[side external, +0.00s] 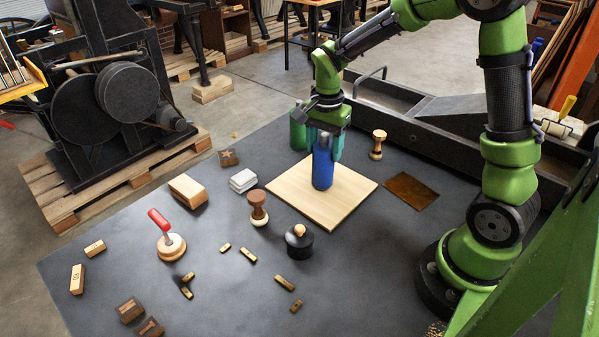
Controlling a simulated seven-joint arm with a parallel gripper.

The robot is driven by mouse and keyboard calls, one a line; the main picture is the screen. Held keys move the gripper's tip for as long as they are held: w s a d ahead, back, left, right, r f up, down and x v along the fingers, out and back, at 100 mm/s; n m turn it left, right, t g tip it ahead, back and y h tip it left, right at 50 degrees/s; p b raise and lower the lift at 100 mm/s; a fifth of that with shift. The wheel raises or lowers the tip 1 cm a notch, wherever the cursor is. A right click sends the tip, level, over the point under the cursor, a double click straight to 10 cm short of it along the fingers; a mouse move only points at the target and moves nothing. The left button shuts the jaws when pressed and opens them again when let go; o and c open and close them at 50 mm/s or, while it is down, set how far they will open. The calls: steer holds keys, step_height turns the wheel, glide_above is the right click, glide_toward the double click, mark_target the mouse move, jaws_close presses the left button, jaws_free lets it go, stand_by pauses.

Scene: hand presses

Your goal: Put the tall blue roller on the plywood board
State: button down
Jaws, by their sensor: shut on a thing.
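The tall blue roller (322,168) is upright over the middle of the plywood board (335,210). Its lower end appears to touch the board, but I cannot tell for certain whether it rests there or is just above. My gripper (325,140) is around the roller's upper part and shut on it, with the arm coming down from above. The fingers partly hide the top of the roller. The pale square board lies flat on the dark table.
A green cylinder (298,132) stands just behind the board. A wooden-handled stamp (377,145) and a brown plate (411,191) are to the right. A brown stamp (258,208) and a black round pot (299,241) stand near the board's left and front edges.

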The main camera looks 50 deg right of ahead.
steer(key=shift+f, duration=0.15)
steer(key=shift+c, duration=1.7)
jaws_free()
step_height(320, 180, up, 12)
steer(key=shift+r, duration=0.15)
steer(key=s+a+r+n+t+y, duration=0.2)
steer(key=s+a+n+t, duration=0.5)
steer(key=s+n, duration=0.5)
steer(key=shift+s+a, duration=0.65)
steer(key=shift+s, duration=0.3)
